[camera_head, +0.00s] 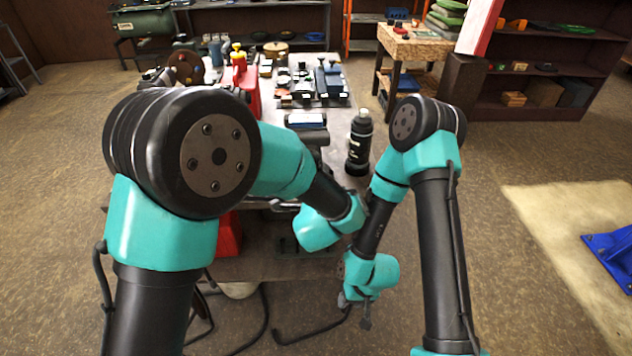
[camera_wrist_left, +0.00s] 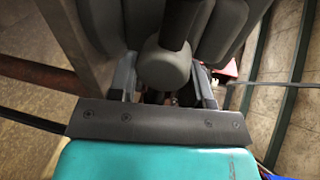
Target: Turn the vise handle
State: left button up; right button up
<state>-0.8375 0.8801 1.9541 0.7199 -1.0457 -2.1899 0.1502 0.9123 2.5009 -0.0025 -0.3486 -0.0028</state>
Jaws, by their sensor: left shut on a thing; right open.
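In the left wrist view my left gripper (camera_wrist_left: 165,88) is shut on a grey rounded knob of the vise handle (camera_wrist_left: 165,66), with a dark rod running up from it. The contact is partly hidden in shadow. In the head view my left arm crosses the near end of the bench, and its jaws are hidden. A dark part of the vise (camera_head: 312,136) shows behind that arm; most of it is covered. My right gripper (camera_head: 356,312) hangs open and empty in front of the bench, low over the floor.
The workbench (camera_head: 343,176) carries a black bottle (camera_head: 360,142), a red can (camera_head: 248,88) and several small tools farther back. Another red container (camera_head: 229,236) sits below. A dark hose (camera_head: 310,335) lies on the floor near my right gripper.

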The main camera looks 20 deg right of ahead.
pick_arm(q)
jog(key=o, duration=0.9)
jog(key=v, duration=1.7)
jog(key=shift+s+a+r, duration=0.15)
jog(key=shift+s, duration=0.05)
jog(key=shift+w, duration=0.1)
